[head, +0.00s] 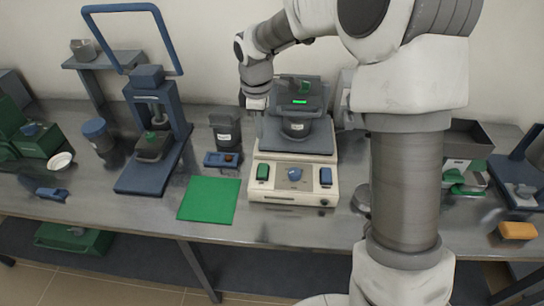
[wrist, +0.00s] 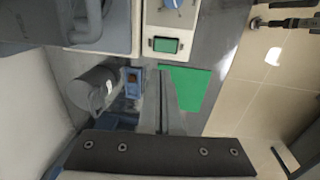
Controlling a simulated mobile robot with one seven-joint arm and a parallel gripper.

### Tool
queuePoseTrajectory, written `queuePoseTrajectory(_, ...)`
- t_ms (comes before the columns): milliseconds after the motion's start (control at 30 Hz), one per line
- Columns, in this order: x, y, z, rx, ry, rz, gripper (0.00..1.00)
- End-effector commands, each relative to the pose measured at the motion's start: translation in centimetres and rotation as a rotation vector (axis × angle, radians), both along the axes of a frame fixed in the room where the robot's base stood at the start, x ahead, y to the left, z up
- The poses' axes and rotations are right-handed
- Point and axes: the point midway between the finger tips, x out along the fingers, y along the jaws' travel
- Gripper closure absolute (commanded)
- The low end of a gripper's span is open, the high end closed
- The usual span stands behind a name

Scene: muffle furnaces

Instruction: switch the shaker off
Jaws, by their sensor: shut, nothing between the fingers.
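The shaker (head: 262,187) is a beige box with a dark platform, standing mid-bench in the head view. Its front panel has a green rocker switch (head: 263,172) at left, a blue knob (head: 294,174) in the middle and a blue switch (head: 326,176) at right. In the wrist view the green switch (wrist: 165,45) and part of the knob (wrist: 172,4) show at the top. My gripper (head: 254,108) is shut and empty, above and behind the shaker's left side. In the wrist view its fingers (wrist: 164,78) point toward the green switch, apart from it.
A dark lidded jar (head: 226,130) and a small blue box with an orange button (head: 221,159) stand left of the shaker. A green mat (head: 209,199) lies in front of them. A labelled container (head: 296,128) sits on the platform. A blue press (head: 150,130) stands farther left.

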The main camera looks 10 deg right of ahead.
Motion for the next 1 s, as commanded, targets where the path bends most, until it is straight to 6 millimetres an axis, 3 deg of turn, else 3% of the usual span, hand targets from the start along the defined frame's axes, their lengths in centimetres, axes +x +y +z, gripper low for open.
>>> queuePoseTrajectory(567, 0.0, 0.5, -0.4, 0.000, -0.003, 0.013, 1.00)
queuePoseTrajectory(767, 0.3, 0.5, -3.1, 0.000, 0.000, 0.014, 1.00)
queuePoseTrajectory(1000, 1.0, 0.3, -8.3, -0.001, 0.000, 0.014, 1.00)
